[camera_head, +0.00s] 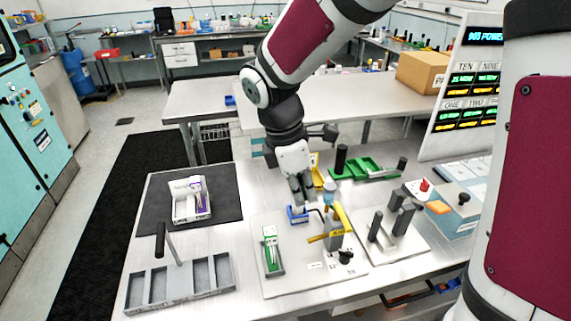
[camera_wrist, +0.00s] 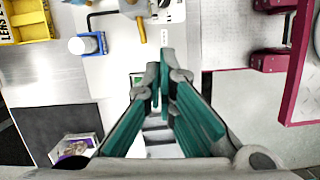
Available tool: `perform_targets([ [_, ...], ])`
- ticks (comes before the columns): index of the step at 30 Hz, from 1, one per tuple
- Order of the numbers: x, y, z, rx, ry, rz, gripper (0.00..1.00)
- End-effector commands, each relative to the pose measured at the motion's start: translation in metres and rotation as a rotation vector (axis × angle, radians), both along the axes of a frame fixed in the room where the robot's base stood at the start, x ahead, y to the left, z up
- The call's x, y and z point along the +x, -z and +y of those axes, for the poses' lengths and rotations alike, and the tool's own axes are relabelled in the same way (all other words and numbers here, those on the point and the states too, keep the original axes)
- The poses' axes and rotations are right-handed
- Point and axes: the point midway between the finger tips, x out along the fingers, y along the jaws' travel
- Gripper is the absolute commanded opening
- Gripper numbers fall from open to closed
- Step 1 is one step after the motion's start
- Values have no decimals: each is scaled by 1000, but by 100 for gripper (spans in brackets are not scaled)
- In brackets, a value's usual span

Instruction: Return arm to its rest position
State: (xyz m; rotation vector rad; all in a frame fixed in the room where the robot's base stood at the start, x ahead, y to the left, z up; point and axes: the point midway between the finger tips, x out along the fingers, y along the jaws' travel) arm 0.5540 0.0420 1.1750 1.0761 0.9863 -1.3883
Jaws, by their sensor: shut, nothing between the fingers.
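My gripper (camera_head: 303,200) hangs over the workbench (camera_head: 215,240), above the back part of a pale fixture board (camera_head: 290,283). Its fingers are shut with nothing between them, and the wrist view shows the closed fingers (camera_wrist: 164,85) with green inner pads. My arm reaches down from the top of the head view. I cannot tell whether the fingers touch the holder.
A yellow-handled clamp (camera_head: 341,222) and a green module (camera_head: 270,248) are on the board. An open white box (camera_head: 190,200) sits on a dark mat (camera_head: 223,186). A grey divided tray (camera_head: 180,283) is front left. A green tray (camera_head: 365,169) and red-knobbed box (camera_head: 423,188) stand right.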

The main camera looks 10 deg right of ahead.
Motion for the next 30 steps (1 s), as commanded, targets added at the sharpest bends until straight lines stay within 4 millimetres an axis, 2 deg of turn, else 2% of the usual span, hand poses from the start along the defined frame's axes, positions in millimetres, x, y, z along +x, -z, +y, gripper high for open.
perform_targets([
  [5,-3,-7,-3,4,37,-22,0],
  [8,-12,-23,-8,19,134,-80,0],
  [18,-72,-89,-32,180,708,-370,0],
  [24,-111,-111,-40,334,1046,-506,0],
  [30,-140,-121,-42,482,1302,-581,0],
])
